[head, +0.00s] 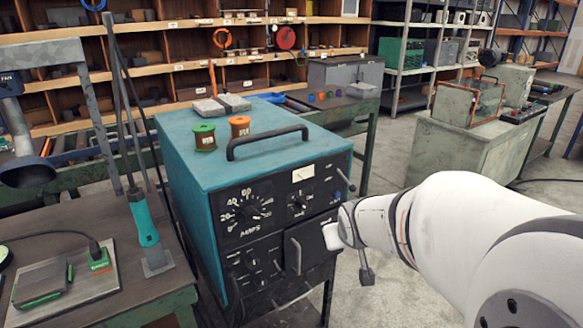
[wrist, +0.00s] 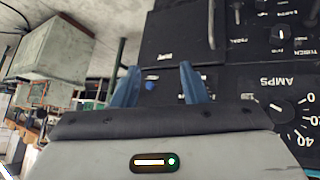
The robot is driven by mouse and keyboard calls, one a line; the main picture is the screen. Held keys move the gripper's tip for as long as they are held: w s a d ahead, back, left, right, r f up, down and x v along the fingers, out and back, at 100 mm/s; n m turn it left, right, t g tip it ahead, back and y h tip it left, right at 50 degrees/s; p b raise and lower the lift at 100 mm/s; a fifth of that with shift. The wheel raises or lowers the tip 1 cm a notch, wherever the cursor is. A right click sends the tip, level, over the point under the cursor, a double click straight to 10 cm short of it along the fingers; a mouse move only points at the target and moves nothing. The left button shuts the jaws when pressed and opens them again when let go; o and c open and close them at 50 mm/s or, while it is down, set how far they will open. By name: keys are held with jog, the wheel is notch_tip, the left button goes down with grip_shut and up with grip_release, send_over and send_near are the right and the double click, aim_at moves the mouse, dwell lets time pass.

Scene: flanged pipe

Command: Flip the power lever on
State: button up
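The teal power unit (head: 225,155) stands at the middle of the head view, with a black front panel of dials and knobs. A thin lever (head: 344,178) with a small ball end sticks out at the panel's upper right edge; I take it as the power lever, but cannot tell its setting. It is not clearly seen in the wrist view. My gripper (wrist: 158,67) shows two blue fingers spread apart with nothing between them, facing the black panel. A small blue button (wrist: 151,86) shows behind the gap. In the head view my arm hides the fingers.
A dark upright handle (head: 297,255) stands out from the panel's lower right. A dark rod with a block end (head: 366,276) hangs below my arm. Two spools (head: 204,137) and a carry handle (head: 266,138) are on top. A grey cabinet (head: 455,150) stands right.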

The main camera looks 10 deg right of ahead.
aim_at(353, 187)
jog(key=w+d+n+t+y, duration=0.1)
jog(key=w+d+t, duration=0.2)
jog(key=w, duration=0.1)
jog(key=w+d+n+t+y, duration=0.1)
jog(key=w+d+t+y, duration=0.1)
jog(key=w+d+t, duration=0.1)
jog(key=w+d+n+t+y, duration=0.2)
jog(key=w+d+t, duration=0.2)
jog(key=w, duration=0.1)
jog(key=shift+w+d+f, duration=0.2)
jog(key=shift+d+f, duration=0.1)
jog(key=w, duration=0.4)
jog(key=w+a+p, duration=0.1)
jog(key=w, duration=0.1)
jog(key=shift+w, duration=0.35)
jog(key=shift+c, duration=0.4)
grip_shut()
